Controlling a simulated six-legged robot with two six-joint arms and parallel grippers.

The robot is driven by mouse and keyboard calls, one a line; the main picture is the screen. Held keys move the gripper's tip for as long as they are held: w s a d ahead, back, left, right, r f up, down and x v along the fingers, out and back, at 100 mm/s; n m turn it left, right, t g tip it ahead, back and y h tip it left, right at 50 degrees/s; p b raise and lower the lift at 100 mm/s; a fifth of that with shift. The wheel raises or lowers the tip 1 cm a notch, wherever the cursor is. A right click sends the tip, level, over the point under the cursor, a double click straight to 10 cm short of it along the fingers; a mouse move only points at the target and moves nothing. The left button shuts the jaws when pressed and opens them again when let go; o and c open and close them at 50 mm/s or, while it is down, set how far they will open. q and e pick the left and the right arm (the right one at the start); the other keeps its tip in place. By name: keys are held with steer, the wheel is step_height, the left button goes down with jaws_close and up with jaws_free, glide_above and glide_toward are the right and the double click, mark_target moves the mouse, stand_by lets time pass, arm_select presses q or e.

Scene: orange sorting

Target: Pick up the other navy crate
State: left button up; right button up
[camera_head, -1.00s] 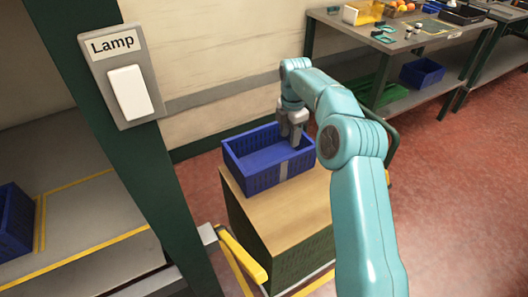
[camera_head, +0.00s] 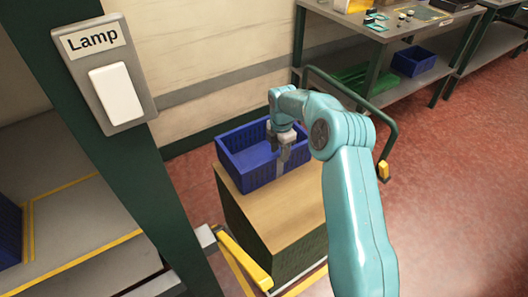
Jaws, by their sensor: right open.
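A navy crate (camera_head: 252,176) stands on the wooden top of a cart (camera_head: 268,217) in the middle of the head view. It looks empty. My right gripper (camera_head: 281,158) is open at the crate's right side, pointing down by the near right wall. I cannot tell whether its fingers touch the wall. Another navy crate (camera_head: 10,230) stands on a grey surface at the left edge, cut off by the frame. A third navy crate (camera_head: 414,60) sits on the lower shelf of the workbench at the upper right. My left gripper is not in view.
A green post with a Lamp switch (camera_head: 116,93) rises at the left. A yellow bar (camera_head: 244,262) lies in front of the cart, and a green handle (camera_head: 383,125) stands behind it. The workbench (camera_head: 385,30) holds small items. The red floor at right is clear.

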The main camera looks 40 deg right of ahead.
steer(key=f, duration=0.4)
steer(key=shift+s+a, duration=0.1)
steer(key=shift+s, duration=0.1)
steer(key=shift+w+f, duration=0.1)
steer(key=shift+f, duration=0.45)
jaws_close()
steer(key=shift+r, duration=0.1)
